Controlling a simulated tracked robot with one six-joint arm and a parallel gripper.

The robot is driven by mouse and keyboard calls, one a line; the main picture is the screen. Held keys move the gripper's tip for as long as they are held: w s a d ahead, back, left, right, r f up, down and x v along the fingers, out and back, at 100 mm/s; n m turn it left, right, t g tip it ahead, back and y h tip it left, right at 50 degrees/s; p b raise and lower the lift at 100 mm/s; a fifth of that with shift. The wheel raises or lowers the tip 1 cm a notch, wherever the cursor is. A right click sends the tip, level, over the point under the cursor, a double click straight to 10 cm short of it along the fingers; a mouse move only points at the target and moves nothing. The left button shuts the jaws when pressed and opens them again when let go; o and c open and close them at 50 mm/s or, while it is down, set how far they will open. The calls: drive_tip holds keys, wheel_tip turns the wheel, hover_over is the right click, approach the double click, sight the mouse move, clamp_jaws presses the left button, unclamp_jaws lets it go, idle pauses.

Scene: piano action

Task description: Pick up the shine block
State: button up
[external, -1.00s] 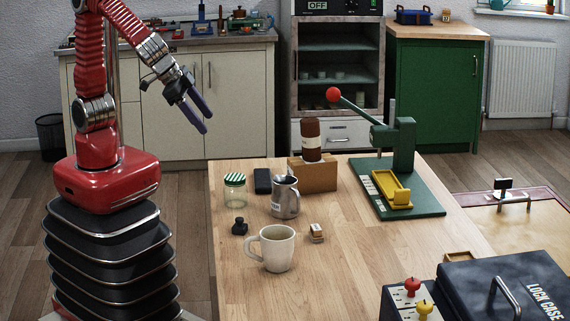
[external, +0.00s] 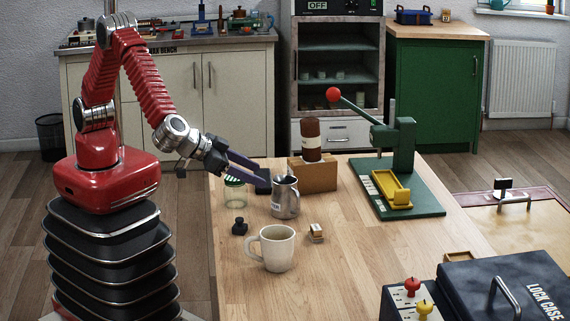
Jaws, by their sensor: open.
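A small tan-and-white block (external: 316,233) lies on the wooden table, right of the white mug and in front of the metal jug. It may be the shine block, but I cannot read any label on it. My gripper (external: 264,174) is open and empty, its purple fingers pointing right above the table's left part. It is up and left of the small block, well apart from it. The fingers overlap the view of the glass jar (external: 236,192) and the dark upright block (external: 263,187).
A white mug (external: 277,249), a metal jug (external: 285,197) and a small black object (external: 239,227) stand nearby. A brown bottle (external: 311,141) is by a wooden block (external: 318,177). A green lever press (external: 403,145) stands at right. The table's front middle is clear.

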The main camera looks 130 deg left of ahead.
drive_tip(key=w+d+f+t, duration=0.1)
drive_tip(key=w+f, duration=0.1)
drive_tip(key=w+d+f, duration=0.2)
drive_tip(key=w+f, duration=0.1)
drive_tip(key=w+d+f+t, duration=0.1)
drive_tip(key=w+d+f, duration=0.1)
drive_tip(key=f, duration=0.1)
drive_tip(key=shift+w+f+n+t+y, duration=0.2)
drive_tip(key=shift+w+n+t+y, duration=0.1)
drive_tip(key=shift+n, duration=0.1)
approach(313, 227)
drive_tip(key=x, duration=0.2)
drive_tip(key=shift+w+a+f, duration=0.25)
drive_tip(key=shift+f, duration=0.05)
drive_tip(key=shift+w+a+f, duration=0.15)
drive_tip(key=shift+w+a, duration=0.15)
drive_tip(key=shift+x, duration=2.55)
drive_tip(key=shift+c, duration=0.4)
